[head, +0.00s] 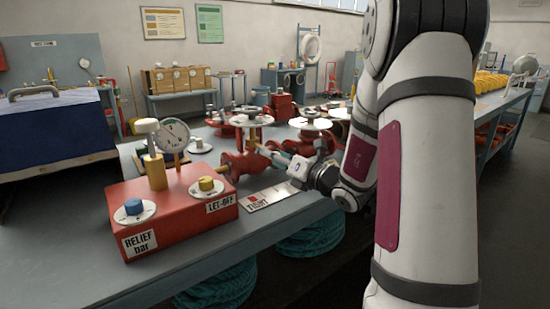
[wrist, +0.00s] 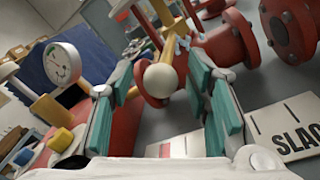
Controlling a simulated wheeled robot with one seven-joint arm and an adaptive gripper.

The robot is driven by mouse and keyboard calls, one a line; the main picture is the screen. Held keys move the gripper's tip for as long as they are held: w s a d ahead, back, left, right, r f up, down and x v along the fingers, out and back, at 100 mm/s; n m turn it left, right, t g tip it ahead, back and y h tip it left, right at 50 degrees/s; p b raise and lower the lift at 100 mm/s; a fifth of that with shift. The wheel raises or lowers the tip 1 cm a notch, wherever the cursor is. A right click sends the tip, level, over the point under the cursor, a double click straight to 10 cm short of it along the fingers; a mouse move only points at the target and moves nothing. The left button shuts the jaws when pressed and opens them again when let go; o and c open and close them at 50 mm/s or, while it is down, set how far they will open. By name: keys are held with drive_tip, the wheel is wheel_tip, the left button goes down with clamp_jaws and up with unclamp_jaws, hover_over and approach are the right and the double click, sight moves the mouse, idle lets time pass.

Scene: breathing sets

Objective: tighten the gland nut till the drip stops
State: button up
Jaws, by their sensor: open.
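My gripper (head: 284,158) reaches in from the right beside the nearest red valve (head: 238,163), under its white handwheel (head: 252,118). In the wrist view my gripper (wrist: 165,48) is open, with teal pads on either side of a cream ball (wrist: 162,79). The ball seems to sit on the end of a bar, apart from both pads. A brass-coloured stem (head: 252,134) rises from the valve body. I cannot clearly make out the gland nut, and no drip shows.
A red block (head: 172,218) with RELIEF and LET-OFF knobs and a gauge (head: 173,136) stands to the left. A strip marked TIGHT (head: 271,196) lies on the bench; its SLACK end (wrist: 295,140) shows in the wrist view. More valves stand behind. The front bench edge is clear.

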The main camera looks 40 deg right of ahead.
drive_tip(key=s+d, duration=0.1)
drive_tip(key=s, duration=1)
drive_tip(key=shift+s+d, duration=0.3)
drive_tip(key=shift+s, duration=0.05)
drive_tip(key=shift+d, duration=0.1)
drive_tip(key=w+n+b, duration=0.1)
drive_tip(key=w+b, duration=0.2)
drive_tip(key=w, duration=0.1)
drive_tip(key=w+a+n+b, duration=0.1)
drive_tip(key=w+n+b, duration=0.1)
drive_tip(key=w, duration=0.1)
drive_tip(key=w+n+b, duration=0.1)
drive_tip(key=w+b, duration=0.2)
drive_tip(key=w, duration=0.1)
drive_tip(key=shift+w+a+n+b, duration=0.3)
drive_tip(key=shift+w+a+b, duration=0.05)
idle(0.6)
drive_tip(key=shift+c, duration=0.3)
clamp_jaws()
